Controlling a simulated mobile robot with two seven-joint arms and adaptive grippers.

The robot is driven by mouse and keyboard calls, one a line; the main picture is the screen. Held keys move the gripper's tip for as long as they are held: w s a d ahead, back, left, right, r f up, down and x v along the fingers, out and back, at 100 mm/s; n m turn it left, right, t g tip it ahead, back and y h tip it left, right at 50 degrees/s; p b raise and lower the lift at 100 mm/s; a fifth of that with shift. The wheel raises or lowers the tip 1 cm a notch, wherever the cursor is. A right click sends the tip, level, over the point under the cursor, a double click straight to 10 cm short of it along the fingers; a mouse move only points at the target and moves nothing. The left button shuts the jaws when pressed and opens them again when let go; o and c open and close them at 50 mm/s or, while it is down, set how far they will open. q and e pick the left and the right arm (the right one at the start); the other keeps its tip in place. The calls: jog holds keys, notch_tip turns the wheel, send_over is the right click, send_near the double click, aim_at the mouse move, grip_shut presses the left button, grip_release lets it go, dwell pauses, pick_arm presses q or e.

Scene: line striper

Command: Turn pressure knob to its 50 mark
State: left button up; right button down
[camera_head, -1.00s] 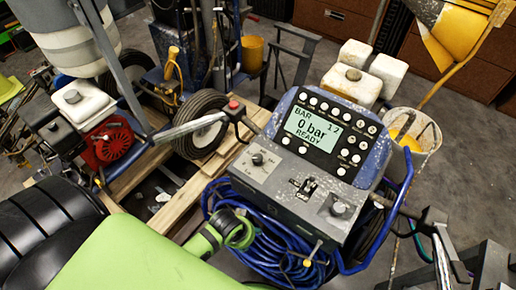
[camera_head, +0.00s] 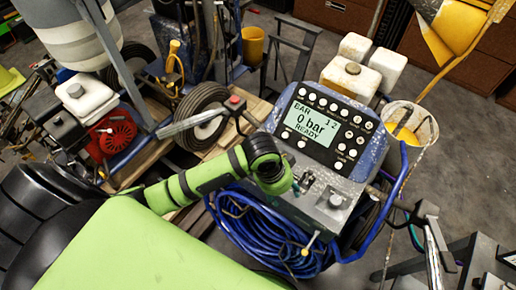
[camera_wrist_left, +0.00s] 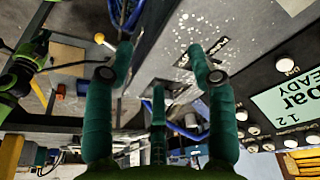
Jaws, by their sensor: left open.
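The line striper's control console (camera_head: 318,212) stands in front of me, with a display panel (camera_head: 310,125) reading 0 bar, READY. The dial plate with its black knob, on the console's left side, is hidden behind my left arm in the head view. My left gripper (camera_head: 290,186) hangs over the console, close to the black toggle switch (camera_head: 307,179). In the left wrist view its teal fingers (camera_wrist_left: 160,48) are spread apart, with nothing held between them. I cannot tell whether a finger touches the console. My right gripper is not in view.
A round silver knob (camera_head: 336,200) sits on the console's right part. Coiled blue hose (camera_head: 255,235) hangs below.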

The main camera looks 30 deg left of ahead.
pick_arm(q)
jog(key=shift+m+g+y, duration=0.4)
jog(key=shift+g+y, duration=0.1)
jog(key=shift+y, duration=0.4)
jog(key=w+a, duration=0.4)
jog(key=w+a+r, duration=0.1)
jog(key=w+a, duration=0.1)
jog(key=shift+w+a+r, duration=0.1)
jog(key=shift+w+a, duration=0.2)
jog(key=shift+n+g+y, duration=0.4)
jog(key=shift+y, duration=0.1)
jog(key=w+a, duration=0.1)
jog(key=a, duration=0.1)
jog(key=w+a+r, duration=0.1)
jog(key=a, duration=0.1)
jog(key=w+a+r, duration=0.1)
jog(key=a, duration=0.1)
jog(key=shift+w+r, duration=0.15)
jog(key=shift+r, duration=0.1)
jog(key=shift+f, duration=0.15)
notch_tip(320, 180, down, 7)
jog(key=shift+w+a+r+p, duration=0.1)
jog(key=shift+r+p, duration=0.1)
jog(key=shift+p, duration=0.3)
grip_shut()
